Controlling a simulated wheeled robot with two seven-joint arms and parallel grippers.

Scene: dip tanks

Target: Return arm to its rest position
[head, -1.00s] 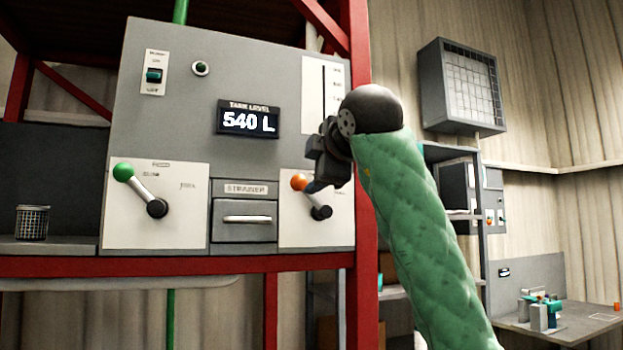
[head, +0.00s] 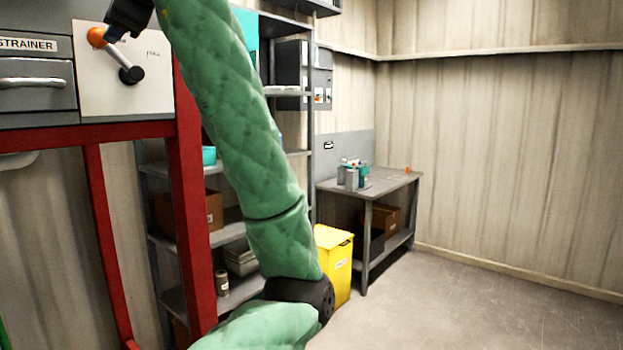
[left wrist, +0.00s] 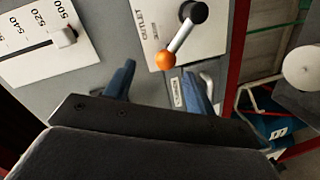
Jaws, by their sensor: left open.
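My left arm in its green sleeve rises through the middle of the head view to the tank panel. My left gripper (left wrist: 158,70) is open and empty, with its two blue fingers spread in front of the panel in the left wrist view. In that view the outlet lever's orange knob (left wrist: 166,61) appears between and just beyond the fingers. I cannot tell whether anything touches. In the head view the orange knob (head: 97,37) is at the top left, with a dark part of the gripper beside it. The rest of the gripper is cut off. My right gripper is out of view.
Red frame posts (head: 190,200) stand close beside the arm. A grey shelf rack (head: 160,235), a yellow bin (head: 335,262) and a workbench (head: 390,183) stand behind. The strainer drawer (head: 35,85) is left of the lever panel. Open floor (head: 460,310) lies at the lower right.

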